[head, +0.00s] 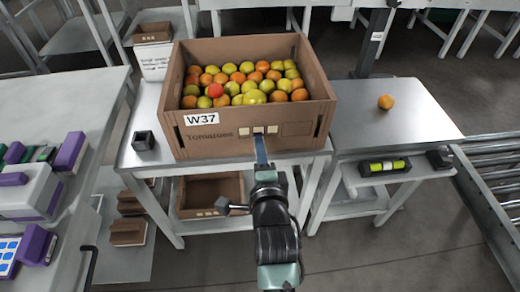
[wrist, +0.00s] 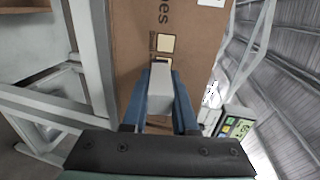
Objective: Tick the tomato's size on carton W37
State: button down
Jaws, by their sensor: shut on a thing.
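Carton W37 (head: 166,120) is an open brown box full of red, orange, yellow and green tomatoes. Its front wall carries a "W37" label (head: 201,118), the word "Tomatoes" and a row of small pale size boxes (head: 244,131). A lone orange tomato (head: 386,102) lies on the right table. My gripper (head: 260,150) is at the carton's front wall, just below the size boxes. In the wrist view its blue fingers (wrist: 160,100) are shut on a pale grey block-like marker (wrist: 160,88). Its tip is close to a pale box (wrist: 165,43); contact and any tick cannot be made out.
A small black open cube (head: 144,140) stands left of the carton. The right metal table (head: 400,130) is mostly clear, with a roller conveyor (head: 490,165) beyond. A cardboard crate (head: 208,195) sits on the shelf below. A purple-and-white machine (head: 30,190) stands on the left bench.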

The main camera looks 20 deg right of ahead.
jog(key=shift+w+d, duration=0.1)
jog(key=shift+w, duration=0.35)
dwell(0.5)
jog(key=shift+s+d+r, duration=0.15)
jog(key=shift+d+r, duration=0.25)
jog(key=shift+r, duration=0.05)
jog(key=shift+a+f, duration=0.45)
jog(key=shift+f, duration=0.1)
dwell(0.5)
jog(key=shift+f+p+v, duration=0.15)
jog(key=shift+p+v, duration=0.35)
jog(key=shift+v, duration=0.45)
jog(key=shift+f+p+v, duration=0.2)
jog(key=shift+p+v, duration=0.35)
jog(key=shift+v, duration=0.35)
jog(key=shift+f+p+v, duration=0.15)
jog(key=shift+p+v, duration=0.35)
jog(key=shift+v, duration=0.45)
